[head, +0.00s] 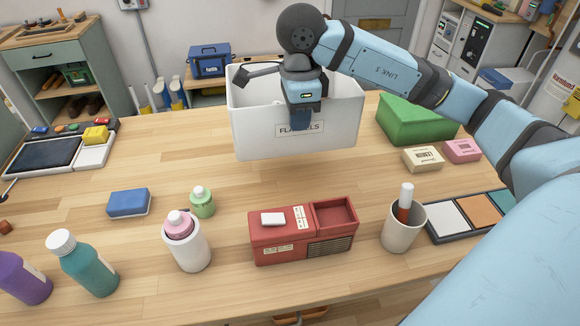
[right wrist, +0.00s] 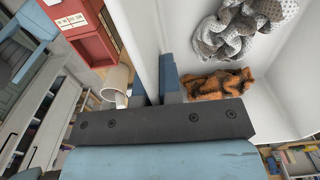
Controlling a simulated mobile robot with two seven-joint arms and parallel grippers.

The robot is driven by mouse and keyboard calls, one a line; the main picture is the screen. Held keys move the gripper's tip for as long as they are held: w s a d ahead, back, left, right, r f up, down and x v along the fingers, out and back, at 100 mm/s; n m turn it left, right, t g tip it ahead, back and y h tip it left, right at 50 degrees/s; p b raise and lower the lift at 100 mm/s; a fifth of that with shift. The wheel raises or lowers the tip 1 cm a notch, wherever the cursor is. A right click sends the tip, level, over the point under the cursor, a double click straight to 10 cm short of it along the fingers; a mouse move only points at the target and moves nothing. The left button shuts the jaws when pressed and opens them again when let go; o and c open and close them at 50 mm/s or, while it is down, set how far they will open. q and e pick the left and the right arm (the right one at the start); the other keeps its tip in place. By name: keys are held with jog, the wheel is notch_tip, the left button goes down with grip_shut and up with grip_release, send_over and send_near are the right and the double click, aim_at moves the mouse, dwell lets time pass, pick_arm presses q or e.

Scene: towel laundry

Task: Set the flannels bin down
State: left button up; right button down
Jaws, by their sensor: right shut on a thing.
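The flannels bin (head: 255,140) is a white open-topped box with a label reading "FLANNELS" on its near wall. It is at the back middle of the wooden table (head: 170,165). Whether its base touches the table or hangs slightly above, I cannot tell. My right gripper (head: 302,120) points down over the near wall and is shut on it, partly covering the label. In the right wrist view the bin (right wrist: 180,28) has its wall between the fingers (right wrist: 159,82). Inside lie a grey patterned cloth (right wrist: 245,25) and a brown cloth (right wrist: 218,84). My left gripper is not in view.
A green box (head: 415,120) stands right of the bin, near two small soap boxes (head: 422,158).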

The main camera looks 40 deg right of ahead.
notch_tip(320, 180, down, 13)
jog(key=shift+r, duration=0.1)
dwell(0.3)
jog(key=c, duration=1.3)
grip_release()
jog(key=shift+f, duration=0.2)
